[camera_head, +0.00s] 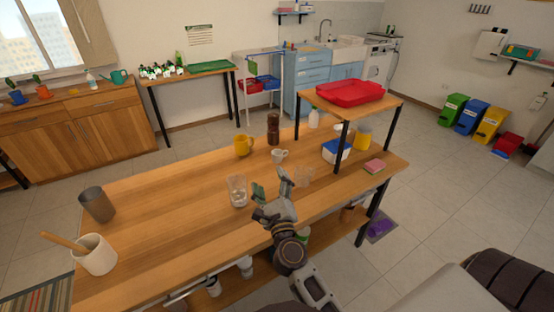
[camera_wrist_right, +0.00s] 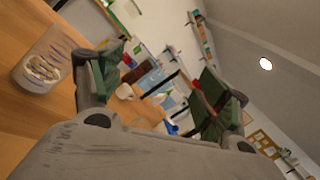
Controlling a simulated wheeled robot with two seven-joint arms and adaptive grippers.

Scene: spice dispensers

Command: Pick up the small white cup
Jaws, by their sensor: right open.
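The small white cup (camera_head: 278,156) stands upright on the wooden table, near the middle, in front of a brown grinder-like bottle. It also seems to show small between my fingers in the right wrist view (camera_wrist_right: 125,91). My right gripper (camera_head: 270,188) is over the table on the near side of the cup, apart from it. In the right wrist view its two green-padded fingers (camera_wrist_right: 160,80) are spread with nothing held between them. My left gripper is not in view.
A yellow mug (camera_head: 243,146) and the brown bottle (camera_head: 273,129) stand behind. A raised shelf with a red tray (camera_head: 350,93) is at right. The table's left middle is clear.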

